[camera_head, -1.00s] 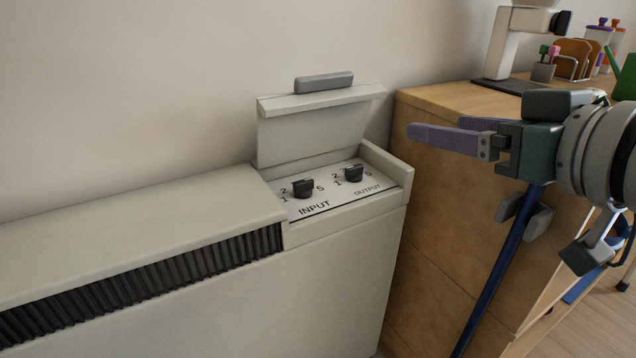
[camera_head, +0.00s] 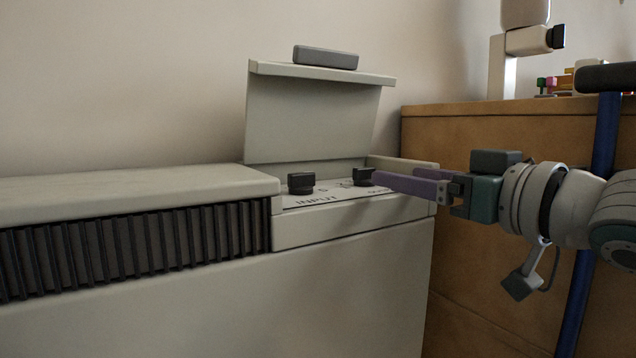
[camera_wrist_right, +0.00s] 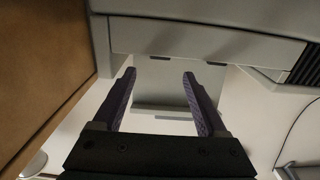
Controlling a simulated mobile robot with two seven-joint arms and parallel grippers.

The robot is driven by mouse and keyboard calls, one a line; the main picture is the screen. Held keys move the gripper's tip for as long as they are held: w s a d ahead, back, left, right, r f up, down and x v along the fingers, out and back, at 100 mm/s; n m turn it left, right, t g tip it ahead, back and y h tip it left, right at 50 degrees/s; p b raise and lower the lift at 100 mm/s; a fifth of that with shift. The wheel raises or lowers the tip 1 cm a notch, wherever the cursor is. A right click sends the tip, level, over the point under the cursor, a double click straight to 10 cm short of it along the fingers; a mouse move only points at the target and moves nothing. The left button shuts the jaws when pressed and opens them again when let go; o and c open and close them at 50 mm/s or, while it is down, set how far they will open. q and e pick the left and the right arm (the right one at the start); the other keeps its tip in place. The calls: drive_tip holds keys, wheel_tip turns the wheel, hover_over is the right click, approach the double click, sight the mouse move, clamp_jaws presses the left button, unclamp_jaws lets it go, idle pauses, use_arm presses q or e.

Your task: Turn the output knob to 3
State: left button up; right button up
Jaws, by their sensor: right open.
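The black output knob (camera_head: 363,175) stands on the control panel (camera_head: 330,194) of the grey heater, at the right of the panel. The black input knob (camera_head: 301,183) is to its left. My right gripper (camera_head: 384,178) comes in from the right with its purple fingers just right of the output knob; I cannot tell whether they touch it. The printed scale is partly hidden and too oblique to read. In the right wrist view the fingers (camera_wrist_right: 159,73) are apart with nothing held, and a small dark shape, probably the output knob (camera_wrist_right: 160,57), shows between and beyond them.
The heater's lid (camera_head: 315,115) stands open behind the knobs. A dark slatted grille (camera_head: 140,245) is at the left. A wooden cabinet (camera_head: 460,135) stands close on the right, behind my right arm, with a white device (camera_head: 525,42) on top.

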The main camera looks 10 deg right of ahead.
sight(367, 169)
drive_tip(key=b+x, duration=0.2)
drive_tip(key=x, duration=0.4)
drive_tip(key=shift+w+f+b, duration=0.1)
drive_tip(key=shift+b, duration=0.3)
drive_tip(key=shift+w+a, duration=0.25)
drive_tip(key=shift+w, duration=0.45)
drive_tip(key=shift+c, duration=1.3)
clamp_jaws()
